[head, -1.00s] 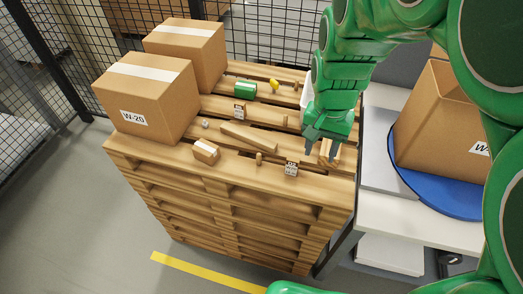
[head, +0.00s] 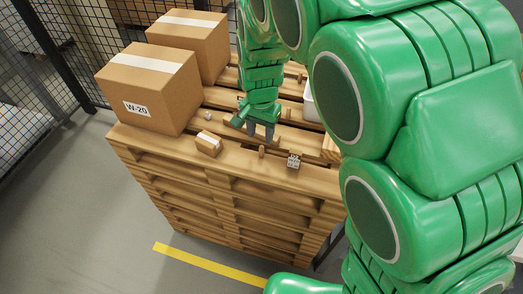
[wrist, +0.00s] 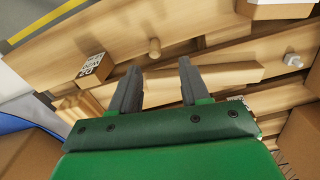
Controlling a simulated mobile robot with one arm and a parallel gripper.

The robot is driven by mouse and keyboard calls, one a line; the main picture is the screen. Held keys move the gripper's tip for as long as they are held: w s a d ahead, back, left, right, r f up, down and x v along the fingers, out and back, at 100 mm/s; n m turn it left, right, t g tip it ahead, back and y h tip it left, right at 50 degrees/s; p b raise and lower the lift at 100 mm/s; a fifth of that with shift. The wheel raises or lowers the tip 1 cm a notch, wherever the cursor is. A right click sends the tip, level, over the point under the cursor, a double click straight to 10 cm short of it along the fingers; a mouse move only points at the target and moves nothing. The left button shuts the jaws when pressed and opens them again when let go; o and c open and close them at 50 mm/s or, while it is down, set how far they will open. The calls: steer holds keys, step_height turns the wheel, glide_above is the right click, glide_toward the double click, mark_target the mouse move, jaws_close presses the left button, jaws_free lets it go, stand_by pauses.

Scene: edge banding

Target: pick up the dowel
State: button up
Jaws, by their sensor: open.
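The dowel (head: 262,151), a short pale wooden peg, stands on the front boards of the pallet stack. It also shows in the wrist view (wrist: 154,48), just beyond my fingertips and roughly between their lines. My gripper (head: 261,136) is open and points down over the pallet, close behind the dowel in the head view. In the wrist view my gripper (wrist: 159,67) has nothing between its fingers that I can see it touching. A long wooden bar (wrist: 215,75) lies beneath the fingers. My arm hides much of the pallet's right side in the head view.
A small taped carton (head: 209,143) lies left of the dowel, and a block with a printed label (head: 293,160) stands right of it. Large cartons (head: 150,88) fill the pallet's left side. Gaps run between the boards.

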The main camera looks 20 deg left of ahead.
mark_target(261, 147)
steer(key=shift+s+d+f, duration=0.1)
steer(key=shift+s+f, duration=0.05)
steer(key=shift+f, duration=0.9)
steer(key=shift+s+d+f, duration=0.1)
steer(key=shift+s+f, duration=0.05)
steer(key=shift+f, duration=0.85)
steer(key=shift+s+d+f, duration=0.1)
steer(key=shift+s+f, duration=0.05)
steer(key=shift+f, duration=0.9)
steer(key=shift+c, duration=0.4)
jaws_close()
